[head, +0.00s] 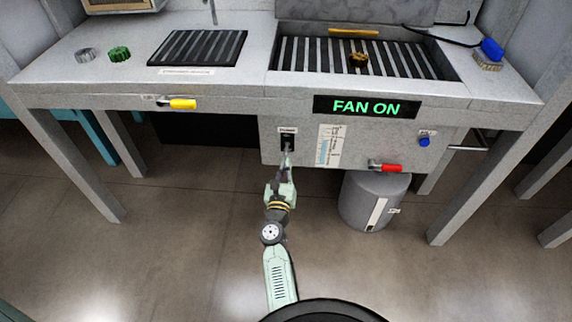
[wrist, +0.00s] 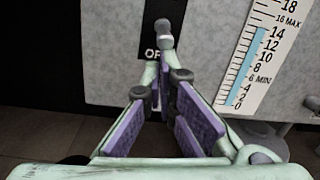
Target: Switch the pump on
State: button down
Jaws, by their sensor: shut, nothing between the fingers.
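The pump switch is a black plate (head: 288,137) on the front panel under the worktop, with a small label above it too small to read surely. In the wrist view a silver toggle (wrist: 162,27) stands on the black plate (wrist: 172,12), with letters starting "OF" partly hidden beside it. My gripper (head: 286,156) is in front of the panel at the plate's lower edge. In the wrist view my gripper (wrist: 164,58) is shut and empty, its tips just below the toggle. I cannot tell whether they touch it.
A lit FAN ON display (head: 366,107), a level gauge (head: 329,146), a red-handled valve (head: 385,167) and a blue knob (head: 424,141) are on the panel. A yellow handle (head: 183,104) sits left. A grey canister (head: 374,200) stands below. Open floor surrounds my arm.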

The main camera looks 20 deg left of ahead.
jog(key=shift+s+d+r+p, duration=0.1)
jog(key=shift+s+r+p, duration=0.15)
jog(key=shift+r, duration=0.2)
jog(key=shift+s+r+p, duration=0.15)
jog(key=shift+r+p, duration=0.1)
jog(key=shift+r, duration=0.2)
notch_tip(320, 180, up, 10)
dwell(0.3)
dwell(0.4)
